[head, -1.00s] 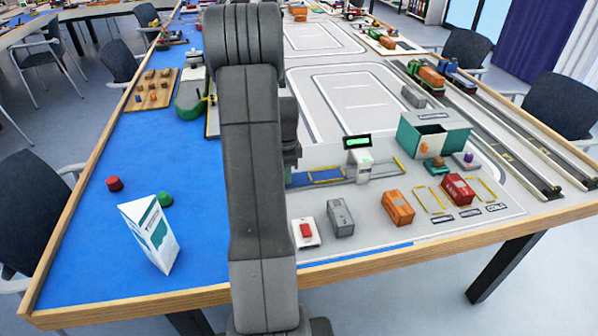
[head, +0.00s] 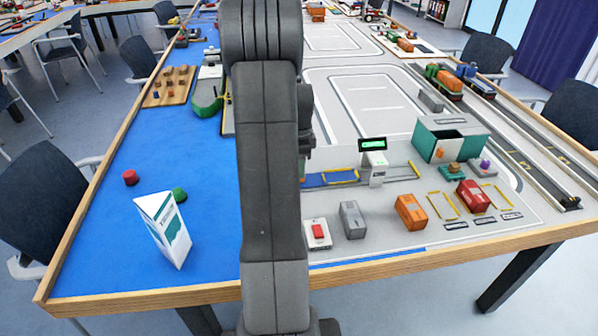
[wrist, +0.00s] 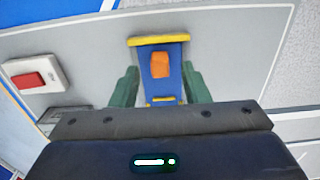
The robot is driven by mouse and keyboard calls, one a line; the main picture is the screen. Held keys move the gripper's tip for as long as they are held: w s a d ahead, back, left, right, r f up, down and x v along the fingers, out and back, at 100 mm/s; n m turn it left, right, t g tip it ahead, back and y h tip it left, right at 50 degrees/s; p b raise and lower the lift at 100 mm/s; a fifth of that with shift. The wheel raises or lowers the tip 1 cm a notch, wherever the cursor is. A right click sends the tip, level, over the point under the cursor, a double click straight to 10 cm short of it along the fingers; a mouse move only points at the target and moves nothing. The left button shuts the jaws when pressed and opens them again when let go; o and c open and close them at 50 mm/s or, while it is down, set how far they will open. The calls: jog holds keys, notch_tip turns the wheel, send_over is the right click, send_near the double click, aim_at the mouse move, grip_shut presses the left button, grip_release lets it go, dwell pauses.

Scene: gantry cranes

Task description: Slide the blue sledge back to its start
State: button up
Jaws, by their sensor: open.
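The blue sledge (wrist: 175,79) shows in the wrist view, with a yellow bar at its far end and an orange block (wrist: 160,65) on top. My gripper (wrist: 160,90) is open, its two green fingers on either side of the sledge's near part. I cannot tell whether the fingers touch it. In the head view my arm hides the gripper. A blue strip with yellow edges (head: 330,180) shows just right of my arm, left of a white gate with a green display (head: 373,160); I cannot tell whether this strip is the sledge.
A white box with a red button (head: 317,233), a grey container (head: 352,220), an orange container (head: 411,212) and a red container (head: 473,196) stand along the front. A teal open box (head: 450,140) stands behind. A folded card (head: 164,228) stands on the blue left area.

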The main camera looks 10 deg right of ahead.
notch_tip(320, 180, up, 10)
dwell(0.3)
jog(key=shift+r, duration=0.1)
send_near(308, 180)
jog(key=a+f, duration=0.1)
jog(key=f, duration=0.3)
jog(key=a+f, duration=0.1)
jog(key=f, duration=0.1)
jog(key=shift+s+a+f, duration=0.15)
jog(key=shift+a, duration=0.2)
jog(key=shift+d+f, duration=0.2)
jog(key=shift+d, duration=1.3)
jog(key=shift+a, duration=0.1)
